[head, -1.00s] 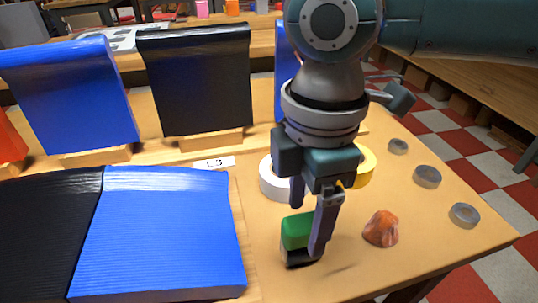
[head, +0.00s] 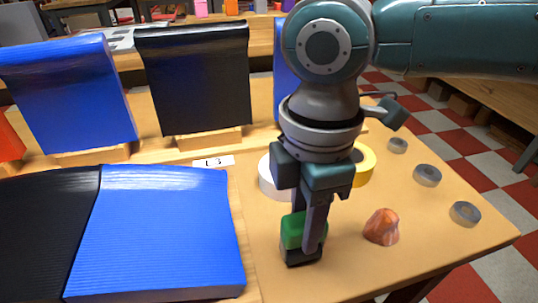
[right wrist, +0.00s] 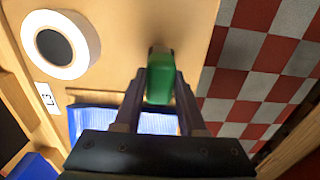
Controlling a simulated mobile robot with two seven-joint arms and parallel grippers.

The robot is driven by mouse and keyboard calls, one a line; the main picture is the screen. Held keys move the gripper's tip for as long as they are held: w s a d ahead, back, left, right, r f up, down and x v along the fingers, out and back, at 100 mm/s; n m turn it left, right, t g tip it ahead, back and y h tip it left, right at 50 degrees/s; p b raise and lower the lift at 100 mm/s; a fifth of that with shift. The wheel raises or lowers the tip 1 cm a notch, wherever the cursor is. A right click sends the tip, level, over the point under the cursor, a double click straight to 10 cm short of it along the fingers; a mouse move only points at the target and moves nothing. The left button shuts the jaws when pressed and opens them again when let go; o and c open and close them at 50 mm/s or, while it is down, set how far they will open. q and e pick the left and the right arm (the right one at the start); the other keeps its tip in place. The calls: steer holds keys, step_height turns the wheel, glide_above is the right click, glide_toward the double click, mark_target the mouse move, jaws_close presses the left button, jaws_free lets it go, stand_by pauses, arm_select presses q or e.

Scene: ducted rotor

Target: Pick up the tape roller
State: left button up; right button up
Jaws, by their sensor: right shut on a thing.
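The tape roller, a small green block with a black lower part (head: 296,256), stands on the wooden table in the head view. My right gripper (head: 306,236) comes down on it from above, with its fingers shut on the green part. The right wrist view shows the green body (right wrist: 160,86) between the two fingers. The fingers hide part of the roller, and it appears still at table height. My left gripper is not in view.
A white tape roll (head: 268,178) and a yellow roll (head: 364,165) lie behind my gripper. An orange faceted lump (head: 381,228) is to the right, with several grey rings (head: 465,214) near the table edge. Blue (head: 155,235) and black panels fill the left.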

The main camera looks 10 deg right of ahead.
jaws_close()
steer(key=shift+r, duration=0.45)
step_height(320, 180, up, 19)
steer(key=p, duration=0.4)
steer(key=shift+r, duration=0.1)
